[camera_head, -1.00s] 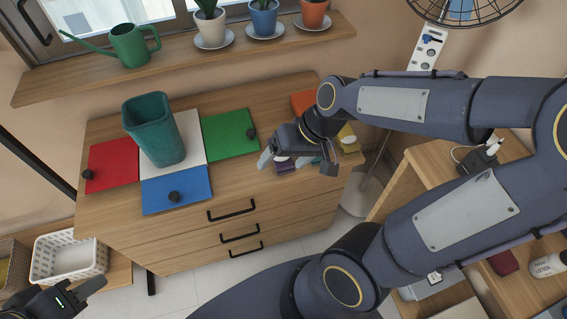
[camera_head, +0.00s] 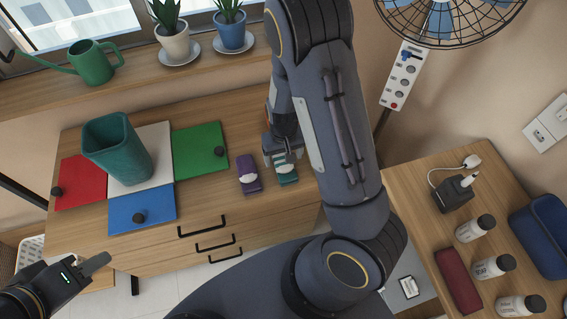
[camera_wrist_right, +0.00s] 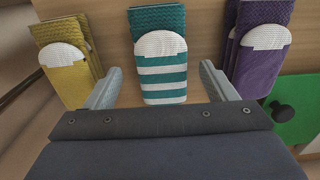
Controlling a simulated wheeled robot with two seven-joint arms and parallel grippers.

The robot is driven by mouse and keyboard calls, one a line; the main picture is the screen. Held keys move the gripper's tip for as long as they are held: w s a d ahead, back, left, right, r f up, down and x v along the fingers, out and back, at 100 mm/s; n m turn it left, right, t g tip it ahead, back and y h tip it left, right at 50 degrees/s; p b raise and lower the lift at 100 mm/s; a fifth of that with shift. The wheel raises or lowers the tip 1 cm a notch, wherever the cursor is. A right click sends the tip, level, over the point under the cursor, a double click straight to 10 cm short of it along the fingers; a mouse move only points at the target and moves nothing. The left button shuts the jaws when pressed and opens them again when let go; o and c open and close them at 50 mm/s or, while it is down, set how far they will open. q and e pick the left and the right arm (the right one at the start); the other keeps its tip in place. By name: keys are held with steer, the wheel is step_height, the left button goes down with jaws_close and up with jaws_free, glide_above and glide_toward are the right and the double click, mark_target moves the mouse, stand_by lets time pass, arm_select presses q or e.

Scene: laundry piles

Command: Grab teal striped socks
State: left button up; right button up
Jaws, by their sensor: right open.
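The teal striped socks (camera_head: 287,174), teal and white with a white cuff, lie on the wooden dresser top. In the right wrist view the socks (camera_wrist_right: 163,72) are between the two spread fingers of my right gripper (camera_wrist_right: 161,78). That gripper is open, with a gap on both sides of the socks. In the head view my right gripper (camera_head: 280,153) is at the socks and partly covers them. My left gripper (camera_head: 92,268) is at the lower left, away from the socks; its jaw opening is unclear.
Purple socks (camera_head: 248,172) lie close beside the teal ones; yellow socks (camera_wrist_right: 67,67) lie on the other side. Red, white, blue and green (camera_head: 200,150) panels and a teal bin (camera_head: 118,150) occupy the dresser's left. A side table (camera_head: 420,170) stands right.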

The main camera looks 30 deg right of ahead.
mark_target(283, 160)
steer(key=shift+f, duration=1.6)
steer(key=shift+a, duration=0.1)
steer(key=shift+c, duration=0.5)
steer(key=c, duration=1)
steer(key=shift+o, duration=0.2)
steer(key=shift+r, duration=0.1)
steer(key=shift+r, duration=0.45)
step_height(283, 160, up, 3)
steer(key=shift+a+f, duration=0.1)
steer(key=shift+f, duration=0.1)
steer(key=s+a+r, duration=0.8)
steer(key=a+r, duration=0.1)
steer(key=a, duration=0.2)
steer(key=shift+r+p, duration=0.2)
steer(key=shift+p, duration=0.2)
